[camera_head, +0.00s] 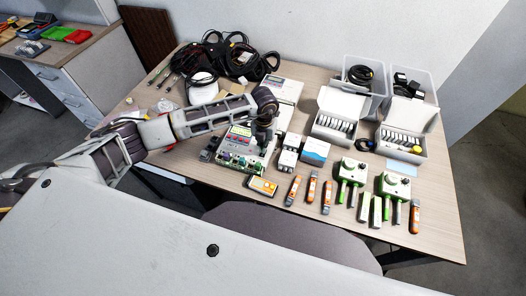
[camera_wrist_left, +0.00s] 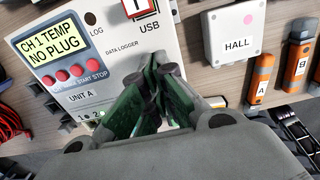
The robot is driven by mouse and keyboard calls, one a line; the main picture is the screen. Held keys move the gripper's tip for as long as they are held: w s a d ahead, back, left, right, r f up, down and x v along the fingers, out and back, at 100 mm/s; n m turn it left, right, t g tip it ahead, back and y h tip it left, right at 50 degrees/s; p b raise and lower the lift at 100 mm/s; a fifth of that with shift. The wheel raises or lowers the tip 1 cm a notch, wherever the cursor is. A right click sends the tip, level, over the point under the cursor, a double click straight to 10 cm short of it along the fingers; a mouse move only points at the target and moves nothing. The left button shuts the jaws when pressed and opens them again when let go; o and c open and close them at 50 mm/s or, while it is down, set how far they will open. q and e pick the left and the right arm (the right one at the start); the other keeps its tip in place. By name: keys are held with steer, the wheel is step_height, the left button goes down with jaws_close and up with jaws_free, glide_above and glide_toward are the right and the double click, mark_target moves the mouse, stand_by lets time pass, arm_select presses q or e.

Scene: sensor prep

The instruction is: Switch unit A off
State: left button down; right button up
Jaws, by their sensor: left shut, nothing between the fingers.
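Unit A is a pale data logger (camera_head: 236,133) on the table in the head view, partly covered by my left arm. In the left wrist view the logger (camera_wrist_left: 131,35) carries the label UNIT A. Its yellow-green display (camera_wrist_left: 50,39) reads CH 1 TEMP NO PLUG, above several red buttons (camera_wrist_left: 62,76). My left gripper (camera_head: 262,138) points down over the logger's right part and is shut and empty. In the left wrist view the gripper (camera_wrist_left: 162,75) covers the panel's lower right, so what lies there is hidden. I cannot tell whether the fingertips touch the panel. My right gripper is not in view.
A white HALL box (camera_wrist_left: 235,35) stands right of the logger, with orange-grey sticks A (camera_wrist_left: 262,80) and B (camera_wrist_left: 298,65). Black cables (camera_head: 225,55) lie behind; open white boxes (camera_head: 340,115) stand right.

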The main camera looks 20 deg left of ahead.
arm_select(q)
steer(key=shift+r+p, duration=1.4)
steer(key=shift+r, duration=1.1)
steer(key=shift+f, duration=0.1)
